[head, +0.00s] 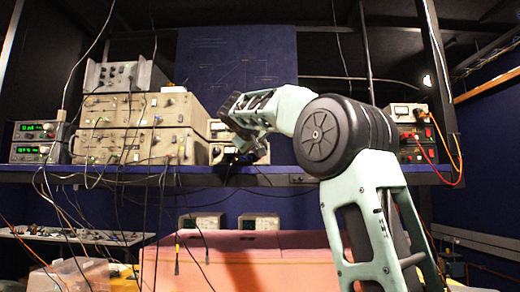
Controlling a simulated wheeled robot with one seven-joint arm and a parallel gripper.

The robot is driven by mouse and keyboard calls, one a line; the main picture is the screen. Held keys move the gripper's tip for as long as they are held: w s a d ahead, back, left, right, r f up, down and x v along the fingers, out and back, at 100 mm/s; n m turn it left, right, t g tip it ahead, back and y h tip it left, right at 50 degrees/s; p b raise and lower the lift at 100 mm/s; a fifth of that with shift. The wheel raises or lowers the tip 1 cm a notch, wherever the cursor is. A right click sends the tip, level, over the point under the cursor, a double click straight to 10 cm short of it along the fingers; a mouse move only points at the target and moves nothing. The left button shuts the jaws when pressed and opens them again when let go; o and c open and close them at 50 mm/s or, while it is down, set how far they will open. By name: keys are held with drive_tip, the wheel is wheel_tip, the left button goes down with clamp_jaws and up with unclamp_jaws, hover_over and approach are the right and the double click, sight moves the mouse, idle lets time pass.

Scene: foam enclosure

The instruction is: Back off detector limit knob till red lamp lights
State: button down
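My arm reaches up from the lower right and bends left over the shelf. My gripper (236,157) is at the shelf's front edge, in front of a small beige instrument (216,130) right of the stacked units. The arm's end hides most of that instrument. The fingers are dark and small, so I cannot tell whether they are open or touching anything. Stacked beige rack instruments (125,111) with several knobs and cables stand left of the gripper. I cannot read any label, so I cannot tell which knob is the detector limit knob. No lit red lamp is clearly identifiable.
Two supplies with green displays (36,127) stand at the shelf's left end. A unit with red parts (406,133) stands right, behind my arm. Many cables hang over the shelf edge (285,178). Below are two small instruments (258,222) and pink-orange foam (280,250).

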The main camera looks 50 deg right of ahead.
drive_tip(key=c, duration=1.2)
unclamp_jaws()
drive_tip(key=shift+c, duration=0.2)
